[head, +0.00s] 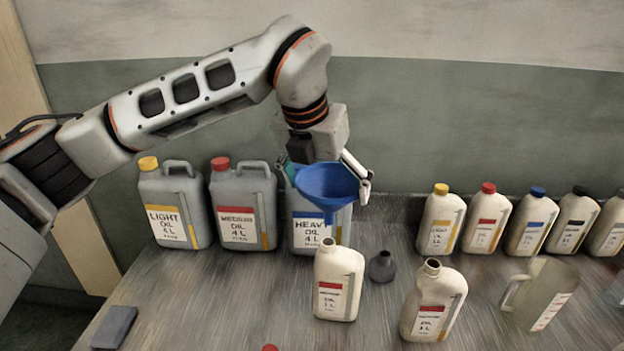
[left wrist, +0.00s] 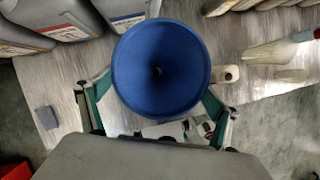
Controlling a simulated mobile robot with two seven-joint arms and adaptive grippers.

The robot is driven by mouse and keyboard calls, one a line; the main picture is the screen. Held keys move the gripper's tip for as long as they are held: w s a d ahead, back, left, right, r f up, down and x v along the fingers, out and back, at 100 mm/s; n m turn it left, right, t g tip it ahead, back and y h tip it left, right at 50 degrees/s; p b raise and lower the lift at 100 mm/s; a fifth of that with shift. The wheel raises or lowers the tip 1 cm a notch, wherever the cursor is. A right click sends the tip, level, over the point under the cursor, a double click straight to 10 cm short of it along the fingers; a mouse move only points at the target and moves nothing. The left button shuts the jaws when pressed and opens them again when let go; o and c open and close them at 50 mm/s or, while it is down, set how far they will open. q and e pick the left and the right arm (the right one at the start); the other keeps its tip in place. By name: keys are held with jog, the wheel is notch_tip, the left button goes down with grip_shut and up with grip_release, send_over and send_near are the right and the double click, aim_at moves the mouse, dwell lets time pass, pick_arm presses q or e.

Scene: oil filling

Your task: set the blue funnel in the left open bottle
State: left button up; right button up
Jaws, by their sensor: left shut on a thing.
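The blue funnel (head: 328,184) is upright with its spout down, held in the air by my left gripper (head: 328,174). The gripper's fingers clasp opposite sides of the funnel's cone. In the left wrist view the funnel's wide mouth (left wrist: 160,66) lies between the fingers. The left open bottle (head: 339,283) is cream with a red label and stands uncapped on the table. In the head view the spout tip shows just above this bottle's neck, apart from it; the depth between them is hard to tell. My right gripper is not seen.
A second uncapped cream bottle (head: 434,302) stands to the right. A dark grey small funnel-like piece (head: 382,267) sits between them. Large grey jugs (head: 244,211) stand behind on the left, capped bottles (head: 485,220) and a clear pitcher (head: 540,297) on the right.

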aim_at(327, 212)
pick_arm(q)
jog(key=shift+s+f, duration=0.15)
jog(key=shift+f+b, duration=0.45)
jog(key=shift+f, duration=0.35)
jog(key=shift+f+b, duration=0.3)
jog(key=shift+f, duration=0.8)
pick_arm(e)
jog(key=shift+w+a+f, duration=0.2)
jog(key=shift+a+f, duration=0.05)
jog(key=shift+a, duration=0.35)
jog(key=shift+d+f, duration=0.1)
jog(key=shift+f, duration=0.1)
pick_arm(q)
jog(key=shift+f+b, duration=0.15)
jog(key=shift+b, duration=0.35)
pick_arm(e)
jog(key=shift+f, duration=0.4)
pick_arm(q)
jog(key=shift+f, duration=0.1)
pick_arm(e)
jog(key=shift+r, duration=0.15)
pick_arm(q)
jog(key=shift+f, duration=0.1)
